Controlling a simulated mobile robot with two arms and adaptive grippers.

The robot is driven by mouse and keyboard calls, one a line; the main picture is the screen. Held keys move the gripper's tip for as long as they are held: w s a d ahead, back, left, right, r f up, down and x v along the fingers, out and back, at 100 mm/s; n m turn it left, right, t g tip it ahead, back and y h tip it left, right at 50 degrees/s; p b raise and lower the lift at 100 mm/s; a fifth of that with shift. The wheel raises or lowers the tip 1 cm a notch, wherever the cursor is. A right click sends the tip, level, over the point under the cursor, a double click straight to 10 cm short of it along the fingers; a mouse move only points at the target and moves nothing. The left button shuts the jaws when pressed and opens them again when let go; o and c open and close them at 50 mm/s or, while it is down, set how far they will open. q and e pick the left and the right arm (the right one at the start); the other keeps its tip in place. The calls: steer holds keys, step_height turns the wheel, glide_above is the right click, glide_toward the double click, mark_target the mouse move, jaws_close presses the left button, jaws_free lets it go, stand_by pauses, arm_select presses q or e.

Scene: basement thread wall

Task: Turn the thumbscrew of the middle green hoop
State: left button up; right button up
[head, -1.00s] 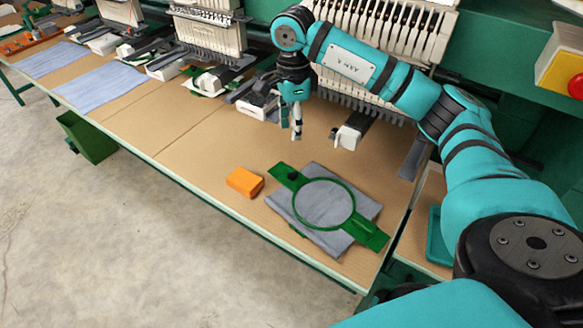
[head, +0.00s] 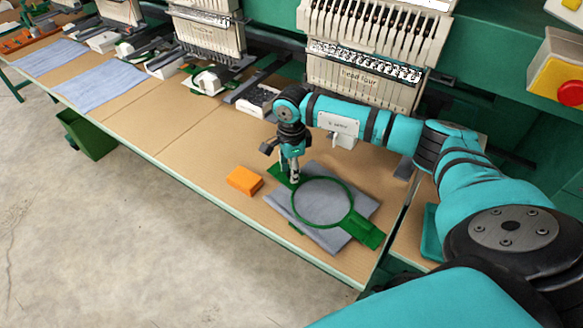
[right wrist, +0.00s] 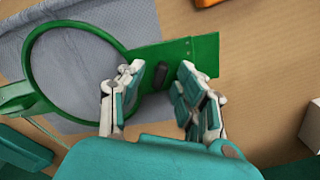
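A green hoop (head: 351,213) lies on a folded grey-blue cloth near the front right of the table; its ring also shows in the right wrist view (right wrist: 31,75). A dark thumbscrew (right wrist: 160,75) sits on the hoop's flat green bracket. My right gripper (head: 294,178) points down over this end of the hoop and hides the thumbscrew in the head view. In the right wrist view the gripper (right wrist: 162,68) is open, one finger on each side of the thumbscrew, with gaps on both sides. Whether the fingertips are level with it is unclear. My left gripper is out of view.
An orange block (head: 244,180) lies left of the hoop. An embroidery machine head (head: 365,75) stands behind my right arm. A red button (head: 571,92) is at the right, and a teal tray (head: 431,240) is beside the table's right edge. The table's middle is clear.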

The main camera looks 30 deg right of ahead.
steer(key=shift+c, duration=0.2)
jaws_close()
steer(key=shift+m, duration=0.4)
steer(key=shift+m+b, duration=0.55)
steer(key=shift+m, duration=0.35)
steer(key=m+b, duration=0.1)
steer(key=m, duration=0.2)
steer(key=shift+m, duration=0.3)
steer(key=m+b, duration=0.1)
steer(key=m, duration=0.4)
steer(key=shift+m, duration=0.4)
